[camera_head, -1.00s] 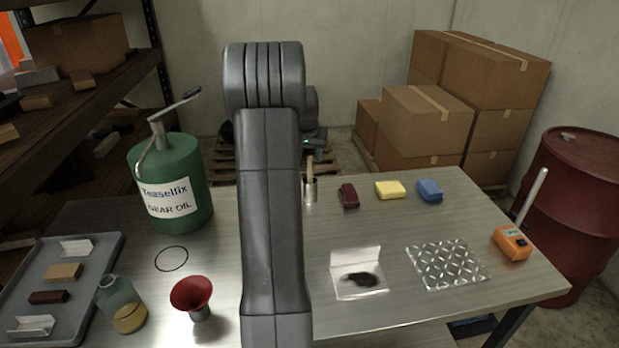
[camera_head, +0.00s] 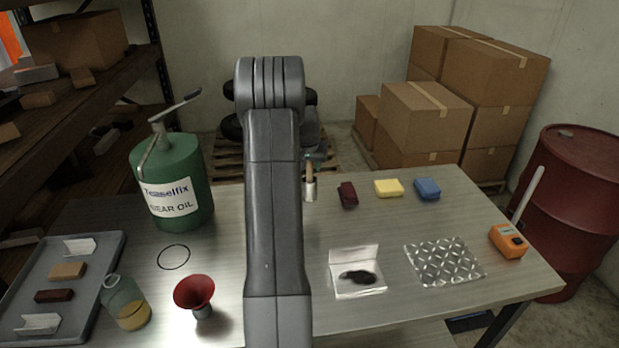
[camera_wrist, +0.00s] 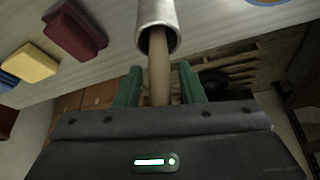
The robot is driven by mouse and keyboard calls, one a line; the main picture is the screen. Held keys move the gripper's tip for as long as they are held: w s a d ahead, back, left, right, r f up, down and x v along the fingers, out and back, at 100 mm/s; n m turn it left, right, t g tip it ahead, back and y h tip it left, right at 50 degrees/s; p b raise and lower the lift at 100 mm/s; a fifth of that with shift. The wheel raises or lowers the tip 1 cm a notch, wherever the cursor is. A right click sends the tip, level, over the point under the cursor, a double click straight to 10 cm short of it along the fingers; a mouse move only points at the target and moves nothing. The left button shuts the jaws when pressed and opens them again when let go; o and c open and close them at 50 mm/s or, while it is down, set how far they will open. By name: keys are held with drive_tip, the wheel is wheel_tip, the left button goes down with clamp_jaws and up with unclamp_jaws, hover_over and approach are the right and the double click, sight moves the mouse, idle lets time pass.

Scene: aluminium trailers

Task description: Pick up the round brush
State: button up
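The round brush stands upright on the table in the head view, with a silver metal cylinder (camera_head: 310,191) below and a wooden handle on top. In the wrist view the cylinder (camera_wrist: 158,18) is at the top centre and the handle (camera_wrist: 158,75) runs down from it. My gripper (camera_wrist: 160,82) has two green fingers, one on each side of the handle, with gaps between fingers and handle. The gripper is open. In the head view my arm hides most of the gripper; its tip is at the top of the brush.
Dark red (camera_head: 348,194), yellow (camera_head: 389,188) and blue (camera_head: 427,189) blocks lie right of the brush. A green oil can (camera_head: 185,165), a red funnel (camera_head: 194,291) and a grey tray (camera_head: 88,318) are at the left. A patterned metal plate (camera_head: 445,262) lies at the right.

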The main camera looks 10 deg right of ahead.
clamp_jaws()
wheel_tip(320, 180, up, 10)
drive_tip(key=shift+b, duration=0.9)
